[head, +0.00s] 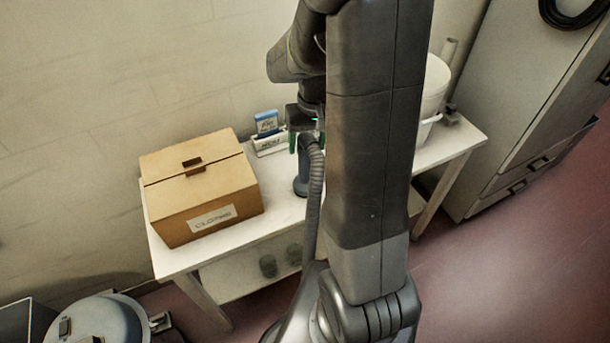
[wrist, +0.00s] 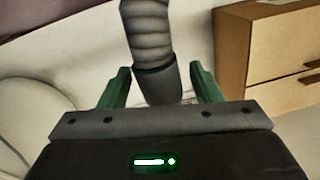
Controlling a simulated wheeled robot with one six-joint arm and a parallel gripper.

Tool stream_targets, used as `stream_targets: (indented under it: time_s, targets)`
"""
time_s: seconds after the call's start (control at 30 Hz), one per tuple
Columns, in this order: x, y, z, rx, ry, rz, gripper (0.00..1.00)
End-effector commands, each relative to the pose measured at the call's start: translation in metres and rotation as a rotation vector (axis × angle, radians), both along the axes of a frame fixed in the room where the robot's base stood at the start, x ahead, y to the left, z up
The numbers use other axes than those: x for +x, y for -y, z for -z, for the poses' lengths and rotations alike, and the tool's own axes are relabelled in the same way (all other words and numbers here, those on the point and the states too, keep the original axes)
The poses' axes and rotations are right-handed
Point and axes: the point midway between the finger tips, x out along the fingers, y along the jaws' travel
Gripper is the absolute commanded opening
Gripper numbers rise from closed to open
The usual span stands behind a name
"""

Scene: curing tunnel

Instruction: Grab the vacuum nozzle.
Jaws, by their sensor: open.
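The vacuum nozzle (head: 302,180) is a dark blue-grey piece standing on the white table, with a ribbed grey hose (head: 316,190) running down from its top. In the wrist view the nozzle's smooth collar (wrist: 158,86) and the ribbed hose show between the two green fingers. My gripper (head: 306,146) is over the nozzle's upper part in the head view. It also shows in the wrist view (wrist: 159,70), open, with a finger on each side of the nozzle and a visible gap at both sides. The nozzle's lower end is hidden behind my gripper in the wrist view.
A closed cardboard box (head: 205,190) stands left of the nozzle on the white table (head: 275,222). A small blue-and-white packet holder (head: 268,140) sits close behind, near the wall. A white bucket (head: 432,95) is at right, partly behind my arm. A grey cabinet (head: 520,90) stands beyond.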

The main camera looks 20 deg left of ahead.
Motion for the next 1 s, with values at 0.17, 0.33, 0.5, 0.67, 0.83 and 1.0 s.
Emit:
stream_targets:
  time_s: [0.17, 0.33, 0.5, 0.67, 0.83, 1.0]
  targets:
    - [0.000, 0.000, 0.000, 0.000, 0.000, 0.000, 0.52]
    - [0.000, 0.000, 0.000, 0.000, 0.000, 0.000, 0.19]
    - [0.000, 0.000, -0.001, 0.001, 0.001, 0.000, 0.00]
    - [0.000, 0.000, -0.001, 0.001, 0.001, 0.000, 0.00]
    - [0.001, -0.001, -0.013, 0.003, 0.004, 0.000, 0.00]
    - [0.001, -0.001, -0.047, 0.006, 0.006, 0.000, 0.00]
